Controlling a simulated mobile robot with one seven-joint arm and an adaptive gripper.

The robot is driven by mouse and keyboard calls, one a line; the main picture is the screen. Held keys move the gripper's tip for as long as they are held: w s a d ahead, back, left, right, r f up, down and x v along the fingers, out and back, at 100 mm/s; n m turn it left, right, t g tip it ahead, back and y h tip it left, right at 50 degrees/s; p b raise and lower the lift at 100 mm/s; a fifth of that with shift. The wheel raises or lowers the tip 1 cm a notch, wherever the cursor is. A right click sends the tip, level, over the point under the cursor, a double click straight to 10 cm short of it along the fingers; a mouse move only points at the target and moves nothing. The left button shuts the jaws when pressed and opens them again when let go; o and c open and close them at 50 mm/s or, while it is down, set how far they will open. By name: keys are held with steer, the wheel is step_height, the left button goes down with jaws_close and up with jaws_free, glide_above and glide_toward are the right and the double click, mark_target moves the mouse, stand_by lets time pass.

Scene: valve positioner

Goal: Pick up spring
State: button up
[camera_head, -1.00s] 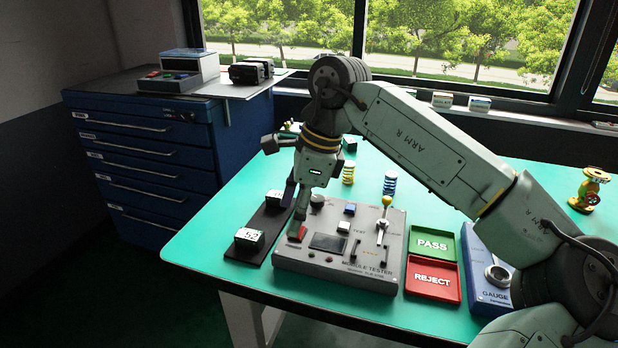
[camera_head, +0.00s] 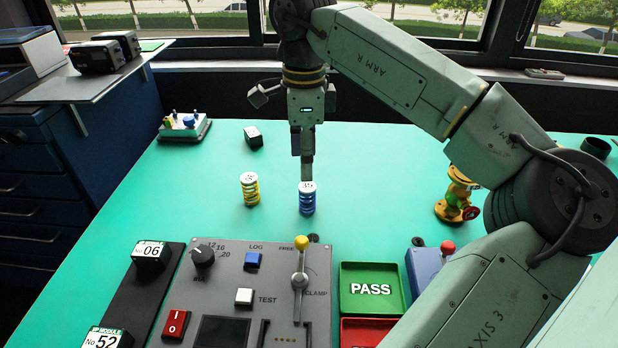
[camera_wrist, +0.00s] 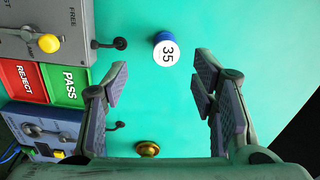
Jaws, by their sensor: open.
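A blue spring (camera_head: 307,199) with a white top stands upright on the green table, near the middle of the head view. In the wrist view its white top (camera_wrist: 167,53) reads 35, and it lies ahead of the fingertips, roughly between their lines. A yellow spring (camera_head: 250,190) with a white top marked 5 or similar stands to its left. My gripper (camera_head: 307,165) points down directly behind or above the blue spring in the head view. In the wrist view my gripper (camera_wrist: 160,85) has its fingers wide apart with nothing between them.
The module tester (camera_head: 255,290) with its yellow-knobbed lever is in front of the springs. A green PASS tray (camera_head: 372,289) and red REJECT tray (camera_head: 365,332) stand to its right. A brass valve (camera_head: 457,198) stands at right. A black block (camera_head: 253,137) lies behind the yellow spring.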

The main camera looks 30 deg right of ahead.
mark_target(307, 186)
steer(key=shift+w+d, duration=0.15)
steer(key=shift+w, duration=0.05)
steer(key=shift+f, duration=0.3)
step_height(307, 186, down, 5)
steer(key=shift+s+r+p, duration=0.1)
steer(key=shift+r+p, duration=0.05)
steer(key=shift+p, duration=0.15)
steer(key=shift+d+f+p, duration=0.15)
steer(key=shift+f+p, duration=0.25)
steer(key=shift+f, duration=0.95)
steer(key=shift+d+f+p, duration=0.1)
steer(key=shift+f+p, duration=0.3)
steer(key=shift+f, duration=0.95)
steer(key=shift+c, duration=0.5)
jaws_close()
